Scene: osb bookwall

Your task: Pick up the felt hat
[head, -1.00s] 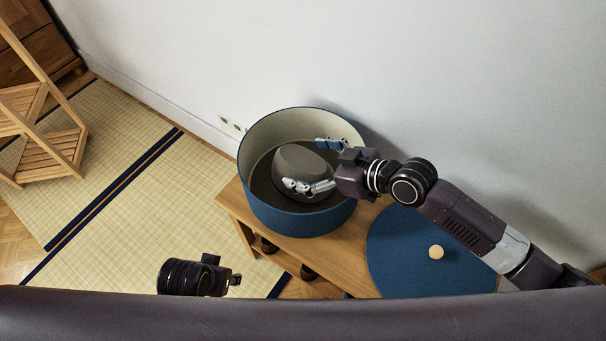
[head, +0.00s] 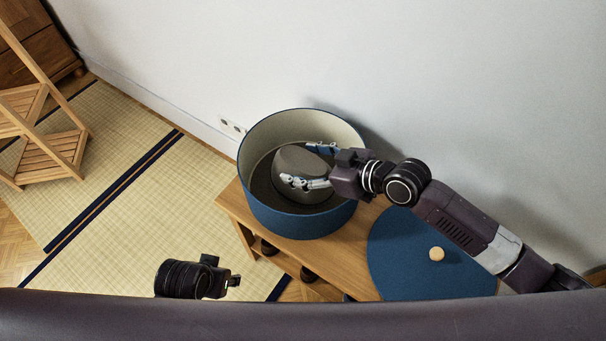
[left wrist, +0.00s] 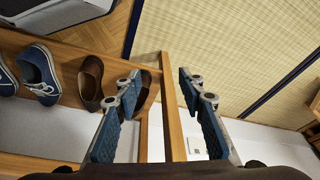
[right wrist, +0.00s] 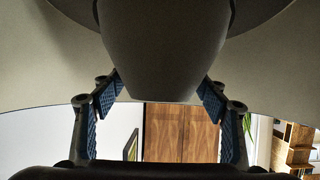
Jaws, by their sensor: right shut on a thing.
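The grey-brown felt hat (head: 297,163) sits inside a round blue hat box (head: 297,221) with a pale lining, its crown upward. My right gripper (head: 305,165) reaches into the box from the right, with one finger on each side of the crown, and is shut on the hat. In the right wrist view the crown of the hat (right wrist: 168,50) fills the space between the two blue-padded fingers (right wrist: 163,95). The brim is partly hidden by the fingers and box wall. My left gripper (left wrist: 160,100) is open and empty, above the bench edge.
The box stands on a wooden bench (head: 350,262). Its round blue lid (head: 410,270) with a pale knob lies to the right. Shoes (left wrist: 90,82) are on the shelf below. A white wall (head: 400,70) rises close behind.

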